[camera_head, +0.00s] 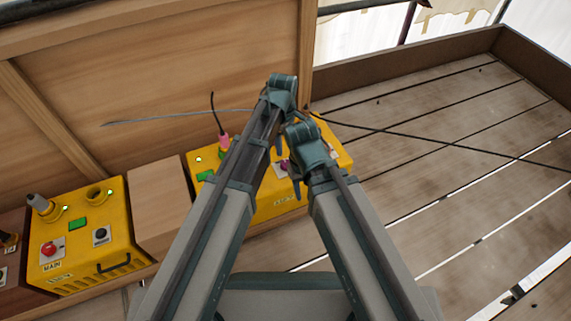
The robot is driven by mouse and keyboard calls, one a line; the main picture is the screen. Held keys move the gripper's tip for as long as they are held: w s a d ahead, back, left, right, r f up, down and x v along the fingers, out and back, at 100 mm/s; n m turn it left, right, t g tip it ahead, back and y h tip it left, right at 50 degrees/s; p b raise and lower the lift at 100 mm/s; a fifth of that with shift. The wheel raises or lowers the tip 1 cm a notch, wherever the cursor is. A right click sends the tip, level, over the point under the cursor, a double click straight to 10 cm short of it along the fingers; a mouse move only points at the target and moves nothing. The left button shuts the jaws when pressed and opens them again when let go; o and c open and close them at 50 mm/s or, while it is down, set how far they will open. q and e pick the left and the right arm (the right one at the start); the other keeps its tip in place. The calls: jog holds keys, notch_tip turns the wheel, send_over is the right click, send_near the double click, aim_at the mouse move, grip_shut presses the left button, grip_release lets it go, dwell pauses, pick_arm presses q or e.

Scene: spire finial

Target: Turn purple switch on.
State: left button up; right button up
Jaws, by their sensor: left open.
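The purple switch (283,166) is a small knob on a pale plate on the right yellow box (335,143), partly hidden behind my arms. My left gripper (288,172) is open. Its dark fingers show in part between my two arms, close to the purple switch; whether they touch it I cannot tell.
Another yellow box (100,262) marked MAIN has a red button (48,249), a black knob (100,235) and a handle. A wooden block (160,205) stands between the boxes.

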aim_at(286, 163)
pick_arm(q)
jog(key=f+b, duration=1)
jog(key=f, duration=0.1)
jog(key=shift+w+d, duration=0.1)
jog(key=shift+w, duration=0.1)
grip_shut()
